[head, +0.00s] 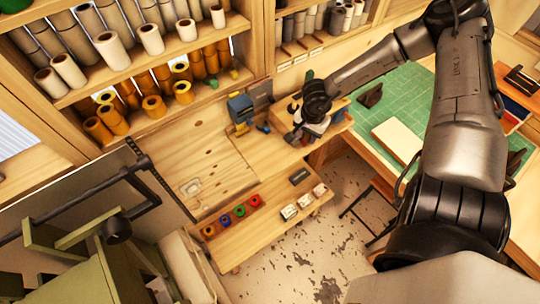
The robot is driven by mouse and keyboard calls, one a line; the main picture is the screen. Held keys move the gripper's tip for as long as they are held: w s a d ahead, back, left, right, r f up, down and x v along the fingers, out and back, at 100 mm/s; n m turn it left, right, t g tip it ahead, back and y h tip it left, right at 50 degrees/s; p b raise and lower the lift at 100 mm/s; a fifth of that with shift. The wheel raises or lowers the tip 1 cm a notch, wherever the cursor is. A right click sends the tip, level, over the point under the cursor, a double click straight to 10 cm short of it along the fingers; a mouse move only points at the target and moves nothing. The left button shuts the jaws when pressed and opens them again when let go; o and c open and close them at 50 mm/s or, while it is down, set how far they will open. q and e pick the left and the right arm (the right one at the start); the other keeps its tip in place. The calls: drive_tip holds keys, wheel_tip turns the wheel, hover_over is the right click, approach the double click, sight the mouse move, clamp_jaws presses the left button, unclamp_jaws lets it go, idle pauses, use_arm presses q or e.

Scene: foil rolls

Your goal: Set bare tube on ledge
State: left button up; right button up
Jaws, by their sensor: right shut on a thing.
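My right gripper (303,133) is over the far right end of the wooden worktop (205,150), beside a blue machine (240,108). It is shut on a small pale thing (318,127), mostly hidden by the gripper; I cannot tell for sure that this is the bare tube. A low wooden ledge (272,233) runs in front of and below the worktop. It holds several small coloured rolls (239,210), small pale blocks (304,200) and a dark block (299,176). My left gripper is not in view.
Shelves at the back hold pale rolls (112,50) and yellow-brown rolls (154,106). A green mat (405,100) with a pale board (397,140) lies on the right table. A green frame (85,235) stands at front left. The worktop's left part is mostly clear.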

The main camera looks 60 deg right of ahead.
drive_tip(key=w+a+f+b, duration=0.1)
drive_tip(key=w+f+b, duration=0.1)
drive_tip(key=b, duration=0.2)
hover_over(271, 156)
drive_tip(key=f, duration=0.2)
drive_tip(key=s+f, duration=0.1)
drive_tip(key=f, duration=0.1)
drive_tip(key=shift+d+f, duration=0.15)
drive_tip(key=shift+d, duration=0.05)
drive_tip(key=shift+w+a+f, duration=0.2)
drive_tip(key=shift+w+f, duration=0.15)
drive_tip(key=shift+w, duration=0.05)
drive_tip(key=shift+f+p, duration=0.45)
drive_tip(key=shift+f, duration=1.5)
drive_tip(key=shift+f, duration=0.15)
